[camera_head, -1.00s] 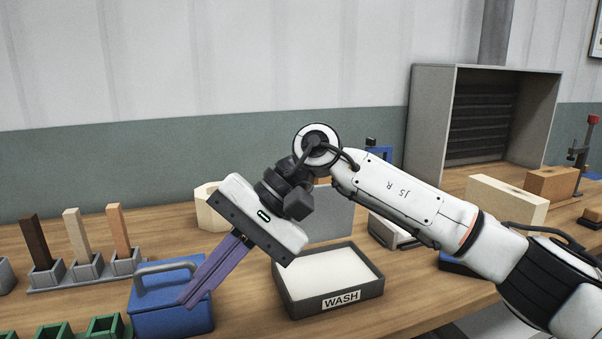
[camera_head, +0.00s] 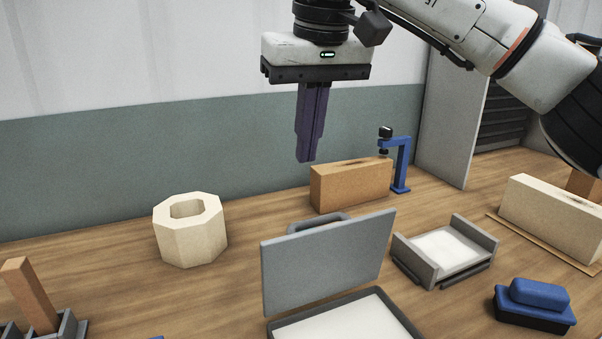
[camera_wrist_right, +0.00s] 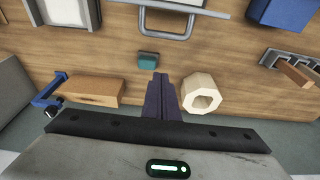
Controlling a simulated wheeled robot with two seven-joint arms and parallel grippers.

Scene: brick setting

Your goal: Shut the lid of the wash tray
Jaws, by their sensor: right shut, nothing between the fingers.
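The wash tray (camera_head: 400,315) is grey with a white inside and is cut off by the bottom edge of the head view. Its flat grey lid (camera_head: 328,262) stands open, nearly upright, at the tray's back edge. A grey handle (camera_head: 315,222) shows behind the lid; in the right wrist view the handle (camera_wrist_right: 165,36) sticks out from the lid's edge (camera_wrist_right: 185,11). My right gripper (camera_head: 306,158) points down, shut and empty, above and behind the lid and apart from it. Its purple fingers (camera_wrist_right: 160,78) also show in the wrist view. My left gripper is not in view.
Behind the lid stand a brown brick (camera_head: 350,184) and a blue clamp (camera_head: 400,165). A cream octagonal block (camera_head: 205,240) is at the left. A grey mould (camera_head: 445,250) and a blue-topped brush-like block (camera_head: 535,305) are at the right. A small teal block (camera_wrist_right: 148,59) lies behind the handle.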

